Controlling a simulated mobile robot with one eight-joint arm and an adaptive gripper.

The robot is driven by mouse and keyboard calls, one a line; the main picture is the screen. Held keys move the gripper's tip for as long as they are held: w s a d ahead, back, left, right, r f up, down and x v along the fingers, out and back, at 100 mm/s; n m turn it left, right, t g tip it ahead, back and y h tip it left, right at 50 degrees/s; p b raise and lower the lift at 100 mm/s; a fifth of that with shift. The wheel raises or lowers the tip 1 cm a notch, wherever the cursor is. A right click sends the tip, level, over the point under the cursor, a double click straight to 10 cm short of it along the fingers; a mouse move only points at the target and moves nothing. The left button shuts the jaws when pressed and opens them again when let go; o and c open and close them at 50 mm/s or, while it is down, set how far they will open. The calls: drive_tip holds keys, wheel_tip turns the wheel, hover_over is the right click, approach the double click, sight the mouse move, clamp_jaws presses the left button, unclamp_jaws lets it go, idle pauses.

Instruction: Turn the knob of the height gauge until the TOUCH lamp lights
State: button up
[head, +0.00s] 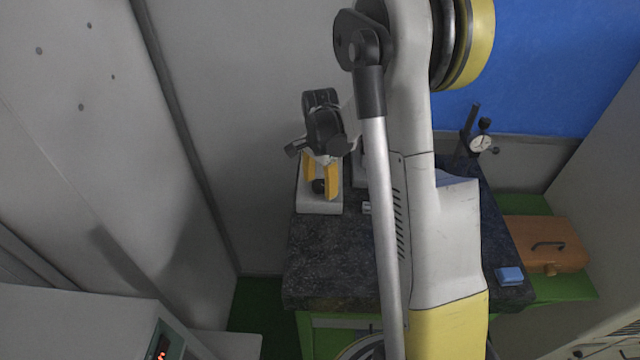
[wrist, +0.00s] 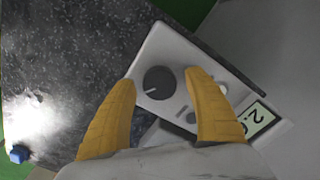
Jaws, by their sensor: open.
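The white height gauge (wrist: 167,50) stands on the dark stone plate. Its dark grey round knob (wrist: 159,82) has a white mark pointing to the lower left in the wrist view. Small dark round spots lie beside the knob; I cannot tell which is the TOUCH lamp, and none looks lit. My gripper (wrist: 161,80) is open, its yellow fingers on either side of the knob with visible gaps. In the head view my gripper (head: 320,180) points down over the gauge's white base (head: 320,206).
The dark stone plate (head: 325,265) has free room in front of the gauge. A dial indicator stand (head: 467,131) is at its back right, and a blue block (head: 510,276) at its front right. An orange case (head: 565,240) lies beyond the right edge. My arm hides the plate's middle.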

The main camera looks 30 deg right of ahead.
drive_tip(key=c, duration=1.2)
drive_tip(key=shift+n+b, duration=0.3)
drive_tip(key=shift+b, duration=0.1)
drive_tip(key=n+b, duration=0.2)
drive_tip(key=n, duration=0.1)
drive_tip(key=shift+f+n+b, duration=0.1)
drive_tip(key=shift+n+b, duration=0.25)
drive_tip(key=shift+n, duration=0.05)
drive_tip(key=n+b, duration=0.2)
drive_tip(key=n, duration=0.3)
drive_tip(key=shift+b, duration=0.4)
drive_tip(key=n+b, duration=0.2)
drive_tip(key=n, duration=0.3)
drive_tip(key=shift+n, duration=0.4)
drive_tip(key=shift+n+b, duration=0.55)
drive_tip(key=shift+n, duration=1.65)
